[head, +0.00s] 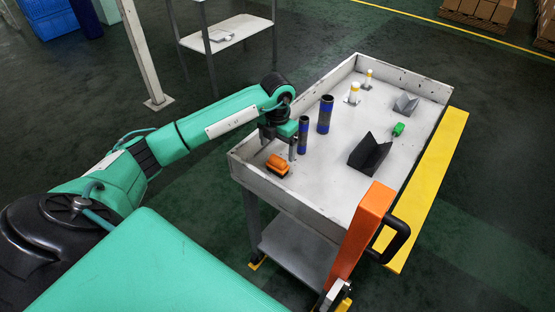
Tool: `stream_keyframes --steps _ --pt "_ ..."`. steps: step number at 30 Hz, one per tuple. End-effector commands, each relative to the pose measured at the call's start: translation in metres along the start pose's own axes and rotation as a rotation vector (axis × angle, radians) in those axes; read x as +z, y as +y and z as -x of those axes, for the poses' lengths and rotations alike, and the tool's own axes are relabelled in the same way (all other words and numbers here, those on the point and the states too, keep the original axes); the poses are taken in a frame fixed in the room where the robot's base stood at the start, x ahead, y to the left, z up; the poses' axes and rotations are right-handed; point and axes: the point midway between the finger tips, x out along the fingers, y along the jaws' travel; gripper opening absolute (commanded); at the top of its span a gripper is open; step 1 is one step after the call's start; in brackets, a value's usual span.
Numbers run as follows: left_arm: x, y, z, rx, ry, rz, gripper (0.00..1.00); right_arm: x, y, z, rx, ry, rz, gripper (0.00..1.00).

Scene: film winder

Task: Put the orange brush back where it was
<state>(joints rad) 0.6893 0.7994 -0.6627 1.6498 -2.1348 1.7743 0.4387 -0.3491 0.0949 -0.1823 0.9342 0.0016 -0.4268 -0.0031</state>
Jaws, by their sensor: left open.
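The orange brush (278,165) lies on the white cart's tray (330,160), in the near left corner by the low wall. My left gripper (279,147) reaches in over the left wall and points down just above and behind the brush. Its fingers are open and apart, and the brush looks to be below them, not between them. Whether a fingertip touches the brush is too small to tell. My right gripper does not show.
Two dark blue cylinders (325,114) stand close to my left gripper. A black angled block (369,153), a green piece (398,129), a grey angled block (405,104) and yellow-white posts (354,93) stand farther right. An orange upright (362,232) with a black handle rises at the near corner.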

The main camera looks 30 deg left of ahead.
Motion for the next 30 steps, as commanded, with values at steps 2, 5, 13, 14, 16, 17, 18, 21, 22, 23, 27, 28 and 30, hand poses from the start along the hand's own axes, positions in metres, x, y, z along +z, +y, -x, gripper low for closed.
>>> stream_keyframes --steps 2,5,13,14,16,17,18,21,22,23,27,28,30 --pt "0.001 0.0 0.014 0.0 -0.004 -0.001 0.86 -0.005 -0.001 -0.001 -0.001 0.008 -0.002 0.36" --pt "0.001 0.0 0.027 0.001 -0.003 0.0 0.86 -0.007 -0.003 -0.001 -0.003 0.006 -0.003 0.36" --pt "0.0 0.0 0.038 0.0 0.0 0.0 0.86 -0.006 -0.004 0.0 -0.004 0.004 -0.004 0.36" --pt "0.0 0.0 0.038 0.0 0.0 0.0 0.86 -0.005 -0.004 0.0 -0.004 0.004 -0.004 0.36" --pt "0.0 0.0 0.038 0.0 0.0 0.0 0.86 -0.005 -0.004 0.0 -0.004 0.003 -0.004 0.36" --pt "0.0 0.0 0.038 0.0 0.0 0.0 0.86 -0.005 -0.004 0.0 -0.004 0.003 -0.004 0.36" --pt "0.0 0.0 0.038 0.0 0.0 0.0 0.86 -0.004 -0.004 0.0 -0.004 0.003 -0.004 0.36" --pt "0.0 0.0 0.038 0.0 0.0 0.0 0.86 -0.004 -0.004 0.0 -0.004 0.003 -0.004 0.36" --pt "0.0 0.0 0.038 0.0 0.0 0.0 0.86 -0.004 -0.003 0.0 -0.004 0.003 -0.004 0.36" --pt "0.0 0.0 0.038 0.0 0.0 0.0 0.86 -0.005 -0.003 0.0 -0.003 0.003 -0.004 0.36" --pt "0.0 0.0 0.038 0.0 0.0 0.0 0.86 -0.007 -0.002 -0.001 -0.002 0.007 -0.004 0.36" --pt "0.0 0.0 0.038 0.0 0.001 0.0 0.86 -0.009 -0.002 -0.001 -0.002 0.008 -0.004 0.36" --pt "0.0 0.0 0.038 0.0 0.001 0.0 0.86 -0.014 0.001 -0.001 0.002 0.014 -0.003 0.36"
